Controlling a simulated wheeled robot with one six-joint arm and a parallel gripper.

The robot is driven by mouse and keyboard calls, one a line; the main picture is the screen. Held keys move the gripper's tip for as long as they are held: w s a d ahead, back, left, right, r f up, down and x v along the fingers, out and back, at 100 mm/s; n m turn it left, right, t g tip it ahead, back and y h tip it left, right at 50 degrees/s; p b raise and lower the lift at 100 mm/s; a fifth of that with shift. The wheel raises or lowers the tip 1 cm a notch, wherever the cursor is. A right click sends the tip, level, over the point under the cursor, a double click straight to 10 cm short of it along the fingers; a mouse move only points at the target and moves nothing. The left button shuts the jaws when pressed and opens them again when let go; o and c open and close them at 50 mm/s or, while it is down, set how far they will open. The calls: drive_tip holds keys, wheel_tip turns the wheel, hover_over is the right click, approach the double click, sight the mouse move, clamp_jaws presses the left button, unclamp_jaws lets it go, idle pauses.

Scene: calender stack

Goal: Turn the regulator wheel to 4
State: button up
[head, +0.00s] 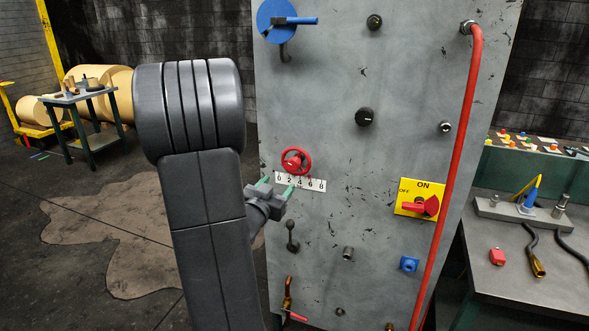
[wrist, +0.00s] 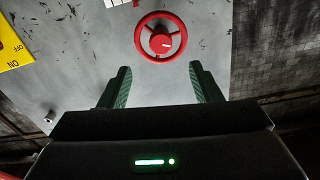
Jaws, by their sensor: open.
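The regulator wheel (head: 296,161) is a small red handwheel on the grey panel. It shows at the top middle of the wrist view (wrist: 160,37), with a white mark on its red hub. A white scale strip (head: 301,183) with 0, 2, 4, 6, 8 sits just below the wheel in the head view; its left end is partly hidden by my gripper. My gripper (head: 276,184) is open and empty, with green fingers pointing toward the panel just below and left of the wheel. In the wrist view the wheel lies beyond and between the fingertips (wrist: 160,70), apart from them.
The grey panel (head: 340,60) also carries a yellow ON/OFF plate with a red switch (head: 421,205), black knobs (head: 366,117), a blue knob (head: 409,264) and a red pipe (head: 461,140). A workbench (head: 511,277) stands at right. The panel around the wheel is fairly clear.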

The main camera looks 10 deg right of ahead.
sight(292, 168)
drive_tip(key=p+x, duration=0.2)
drive_tip(key=x, duration=0.9)
drive_tip(key=c, duration=1)
drive_tip(key=shift+f, duration=0.1)
